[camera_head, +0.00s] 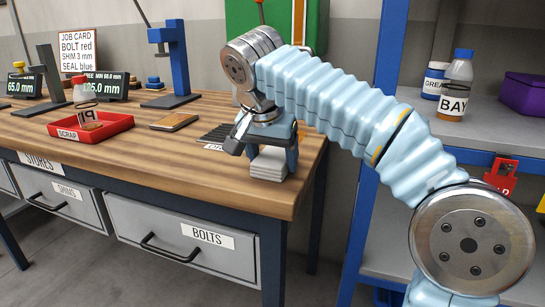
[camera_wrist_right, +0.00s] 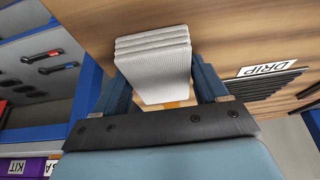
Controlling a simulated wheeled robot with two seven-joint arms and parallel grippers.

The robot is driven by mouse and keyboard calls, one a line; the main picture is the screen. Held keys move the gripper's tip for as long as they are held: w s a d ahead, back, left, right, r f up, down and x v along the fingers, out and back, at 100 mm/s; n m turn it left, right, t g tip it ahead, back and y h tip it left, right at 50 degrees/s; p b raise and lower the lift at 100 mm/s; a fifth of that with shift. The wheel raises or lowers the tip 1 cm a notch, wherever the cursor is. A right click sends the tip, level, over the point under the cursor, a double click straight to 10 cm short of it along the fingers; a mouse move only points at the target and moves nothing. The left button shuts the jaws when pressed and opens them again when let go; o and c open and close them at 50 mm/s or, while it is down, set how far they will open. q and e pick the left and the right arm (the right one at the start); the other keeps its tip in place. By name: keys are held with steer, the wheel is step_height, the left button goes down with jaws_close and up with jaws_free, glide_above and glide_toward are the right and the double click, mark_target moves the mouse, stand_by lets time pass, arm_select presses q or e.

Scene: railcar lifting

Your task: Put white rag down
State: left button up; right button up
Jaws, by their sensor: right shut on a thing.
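My right gripper (camera_head: 266,147) is at the right end of the wooden bench (camera_head: 180,165), pointing down. It is shut on the white rag (camera_head: 268,165), a folded stack of several layers. In the right wrist view the rag (camera_wrist_right: 155,65) sits between the two blue fingers (camera_wrist_right: 160,88). In the head view the rag's lower end is at or just above the bench top near its front right corner; I cannot tell whether it touches. My left gripper is not in view.
A dark ribbed drip mat (camera_head: 218,135) lies just left of the gripper. A red scrap tray (camera_head: 92,126) holding a bottle, a brown pad (camera_head: 174,121) and a blue press (camera_head: 172,60) are farther left. A blue shelf (camera_head: 480,125) with bottles stands right.

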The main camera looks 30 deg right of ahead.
steer(key=shift+a+f, duration=0.1)
steer(key=shift+f, duration=0.5)
steer(key=o, duration=0.7)
steer(key=shift+c, duration=0.2)
steer(key=shift+o, duration=1.4)
steer(key=shift+f, duration=0.15)
steer(key=p+v, duration=0.3)
steer(key=v, duration=1)
steer(key=shift+w+d+r, duration=0.2)
steer(key=shift+d+r, duration=0.05)
steer(key=shift+r, duration=0.15)
